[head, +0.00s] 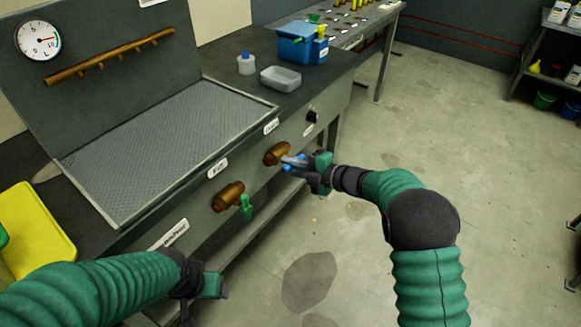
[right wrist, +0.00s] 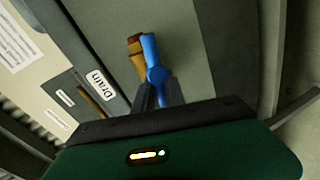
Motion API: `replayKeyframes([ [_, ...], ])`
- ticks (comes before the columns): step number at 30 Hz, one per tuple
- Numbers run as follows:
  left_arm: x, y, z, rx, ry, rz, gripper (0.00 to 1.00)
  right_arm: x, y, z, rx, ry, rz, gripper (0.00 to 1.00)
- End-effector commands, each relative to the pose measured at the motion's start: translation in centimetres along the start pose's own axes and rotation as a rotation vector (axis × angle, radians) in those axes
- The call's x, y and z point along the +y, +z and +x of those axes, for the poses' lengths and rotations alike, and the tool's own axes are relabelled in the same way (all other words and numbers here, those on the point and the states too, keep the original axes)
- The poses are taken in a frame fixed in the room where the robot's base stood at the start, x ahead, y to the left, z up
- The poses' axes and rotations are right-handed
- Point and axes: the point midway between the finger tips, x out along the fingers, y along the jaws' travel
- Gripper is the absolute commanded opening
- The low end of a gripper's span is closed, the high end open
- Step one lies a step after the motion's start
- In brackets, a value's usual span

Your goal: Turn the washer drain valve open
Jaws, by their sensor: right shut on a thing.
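The drain valve is a brass fitting (head: 277,153) with a blue handle (head: 291,162) on the washer's front panel. In the right wrist view the blue handle (right wrist: 151,55) stands lengthwise ahead of the fingers, beside a label reading "Drain" (right wrist: 98,84). The brass body (right wrist: 136,56) is partly hidden behind it. My right gripper (head: 304,163) is shut on the blue handle; its two fingers (right wrist: 158,93) sit either side of the handle's lower part. My left gripper (head: 212,287) is low at the left, apart from the panel; its fingers are not clear.
A second brass valve (head: 228,196) with a green handle (head: 246,207) is left of the drain valve. The grated washer top (head: 165,150) lies above them. A grey tray (head: 281,79) and blue box (head: 300,45) stand on the counter behind.

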Motion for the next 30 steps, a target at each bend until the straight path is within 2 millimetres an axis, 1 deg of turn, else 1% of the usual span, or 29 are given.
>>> replayKeyframes([
  [1, 0.0, 0.1, 0.6, 0.0, 0.0, 0.0, 0.66, -0.8, 0.1, 0.1, -0.009, -0.007, -0.026, 0.0],
  [6, 0.0, 0.3, 1.4, 0.0, 0.0, 0.0, 0.66, -0.9, 0.1, 0.1, -0.033, -0.009, -0.115, 0.0],
  [12, 0.0, 0.4, 1.8, 0.0, 0.0, 0.0, 0.66, -0.9, 0.1, 0.1, -0.049, -0.008, -0.176, 0.0],
  [28, 0.0, 0.4, 1.9, 0.0, 0.0, 0.0, 0.66, -1.0, 0.1, 0.1, -0.055, -0.01, -0.199, 0.0],
  [29, 0.0, 0.4, 1.9, 0.0, 0.0, 0.0, 0.66, -1.0, 0.1, 0.1, -0.055, -0.011, -0.199, 0.18],
  [30, 0.0, 0.4, 1.9, 0.0, 0.0, 0.0, 0.66, -0.9, 0.1, 0.1, -0.055, -0.01, -0.198, 0.23],
])
